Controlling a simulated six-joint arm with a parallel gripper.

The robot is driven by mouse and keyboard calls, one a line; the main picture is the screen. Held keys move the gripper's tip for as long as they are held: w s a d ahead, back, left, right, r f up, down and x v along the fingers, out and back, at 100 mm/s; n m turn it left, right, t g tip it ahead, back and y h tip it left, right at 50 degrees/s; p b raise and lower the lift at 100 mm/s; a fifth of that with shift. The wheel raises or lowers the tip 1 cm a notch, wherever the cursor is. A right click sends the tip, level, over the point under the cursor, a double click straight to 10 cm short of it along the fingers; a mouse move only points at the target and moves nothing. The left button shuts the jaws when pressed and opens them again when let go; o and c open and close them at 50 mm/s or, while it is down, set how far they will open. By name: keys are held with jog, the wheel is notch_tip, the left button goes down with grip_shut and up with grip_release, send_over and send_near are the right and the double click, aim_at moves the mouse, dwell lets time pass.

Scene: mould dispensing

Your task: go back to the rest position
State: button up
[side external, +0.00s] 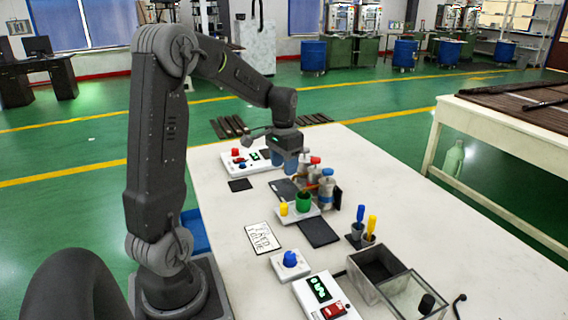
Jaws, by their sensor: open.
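My gripper (284,170) hangs from my arm above the far half of the white table (425,240). Whether the fingertips clear the dark pad (283,189) below cannot be told.
Blue- and yellow-handled tools (371,226) stand upright in holders. An open box (376,265), a blue-knobbed box (290,264) and a display box (322,294) lie nearer. The table's right side is mostly bare.

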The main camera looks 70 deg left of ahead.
jog(key=s+d+r+m+t, duration=0.15)
jog(key=d+r, duration=0.45)
jog(key=d, duration=0.6)
jog(key=s+d+r+m+t, duration=0.1)
jog(key=s+d+t, duration=0.3)
jog(key=s+d, duration=0.6)
jog(key=d+r, duration=0.1)
jog(key=d, duration=0.2)
jog(key=shift+s, duration=0.2)
